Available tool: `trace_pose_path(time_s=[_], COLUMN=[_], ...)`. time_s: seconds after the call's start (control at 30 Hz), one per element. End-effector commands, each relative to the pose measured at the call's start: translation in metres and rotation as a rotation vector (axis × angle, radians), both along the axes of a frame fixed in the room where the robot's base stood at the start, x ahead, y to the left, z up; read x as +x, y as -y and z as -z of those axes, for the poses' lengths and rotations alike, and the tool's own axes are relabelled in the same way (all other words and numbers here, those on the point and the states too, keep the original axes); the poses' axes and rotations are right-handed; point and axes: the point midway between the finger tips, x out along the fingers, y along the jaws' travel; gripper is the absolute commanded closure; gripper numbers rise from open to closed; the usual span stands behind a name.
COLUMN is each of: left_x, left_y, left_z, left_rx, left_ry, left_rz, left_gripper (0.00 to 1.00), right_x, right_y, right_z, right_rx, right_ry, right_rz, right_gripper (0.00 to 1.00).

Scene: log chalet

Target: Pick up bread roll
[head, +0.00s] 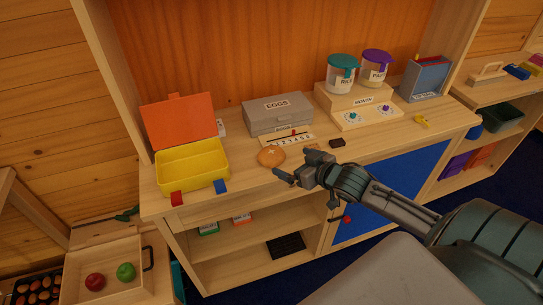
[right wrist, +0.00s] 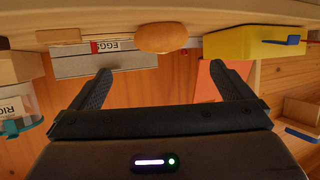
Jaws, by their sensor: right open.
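The bread roll (head: 271,157) is round and golden brown with a pale mark on top. It lies on the wooden counter, right of the yellow box and in front of the grey egg box. My right gripper (head: 285,178) is open and empty, just in front of the roll and apart from it. In the right wrist view, which is upside down, the roll (right wrist: 162,38) shows beyond and between the two fingers of my gripper (right wrist: 168,80). My left gripper is not in view.
The yellow box (head: 192,167) with its orange lid raised stands left. The grey egg box (head: 278,114) and a number strip (head: 288,140) lie behind the roll. A small dark block (head: 338,143) lies to the right. The counter's front edge (head: 240,194) is near my gripper.

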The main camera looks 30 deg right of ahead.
Motion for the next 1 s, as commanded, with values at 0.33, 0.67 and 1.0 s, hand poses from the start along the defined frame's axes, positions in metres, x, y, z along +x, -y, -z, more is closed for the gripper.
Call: trace_pose_path(time_s=[0.33,0.67,1.0], left_x=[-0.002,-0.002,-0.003], left_y=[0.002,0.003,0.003], left_z=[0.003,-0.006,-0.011], left_rx=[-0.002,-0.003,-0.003], left_ry=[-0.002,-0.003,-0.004], left_rz=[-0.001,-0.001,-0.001], left_gripper=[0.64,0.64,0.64], right_x=[0.038,0.06,0.086], right_y=[-0.006,-0.01,-0.013], right_z=[0.017,0.03,0.046], right_rx=[0.003,0.006,0.0], right_ry=[0.0,-0.001,-0.002], right_rz=[0.001,0.001,-0.001], right_gripper=[0.0,0.0,0.0])
